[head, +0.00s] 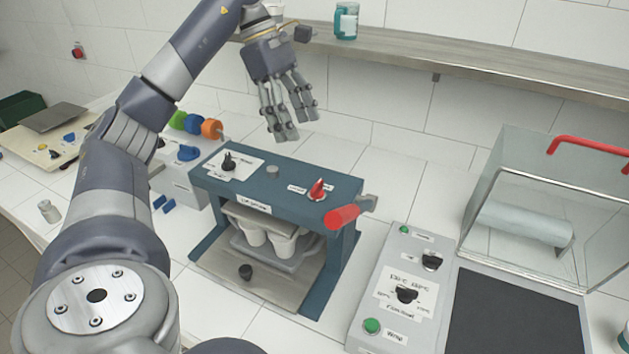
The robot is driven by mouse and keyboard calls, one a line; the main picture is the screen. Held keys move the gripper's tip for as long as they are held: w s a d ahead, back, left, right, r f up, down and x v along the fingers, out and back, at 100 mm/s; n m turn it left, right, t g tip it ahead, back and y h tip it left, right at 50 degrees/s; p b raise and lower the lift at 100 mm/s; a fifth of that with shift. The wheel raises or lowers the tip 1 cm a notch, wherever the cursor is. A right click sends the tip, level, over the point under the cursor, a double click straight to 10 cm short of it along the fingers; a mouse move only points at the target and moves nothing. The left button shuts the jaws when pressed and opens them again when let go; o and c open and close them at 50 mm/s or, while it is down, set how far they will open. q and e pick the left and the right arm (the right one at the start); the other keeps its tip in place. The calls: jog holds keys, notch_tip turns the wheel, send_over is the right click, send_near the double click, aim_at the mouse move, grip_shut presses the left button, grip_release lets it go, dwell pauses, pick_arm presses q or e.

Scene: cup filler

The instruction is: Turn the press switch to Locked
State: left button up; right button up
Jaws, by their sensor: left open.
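The press is a blue-grey machine (262,190) in the middle of the counter. On its top are a black knob (229,163) on a white labelled plate at the left and a red knob (317,190) beside a small white label at the right. The labels are too small to read, so I cannot tell which knob is the press switch or its setting. My left gripper (294,124) is open and empty above and behind the press, fingers pointing down, apart from both knobs. My right gripper is out of view.
A red lever handle (342,217) sticks out at the press's right front. White cups (284,250) sit inside the press. A grey control box (399,297) and a clear-covered machine (545,215) stand to the right. A shelf (440,62) runs along the wall.

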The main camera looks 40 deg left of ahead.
pick_arm(q)
notch_tip(320, 180, down, 3)
jog(key=b, duration=0.4)
send_near(317, 184)
jog(key=shift+f, duration=0.7)
jog(key=x, duration=0.5)
jog(key=shift+d+f, duration=0.15)
jog(key=shift+d, duration=0.15)
jog(key=shift+x, duration=0.85)
jog(key=shift+w, duration=0.1)
jog(key=c, duration=1.1)
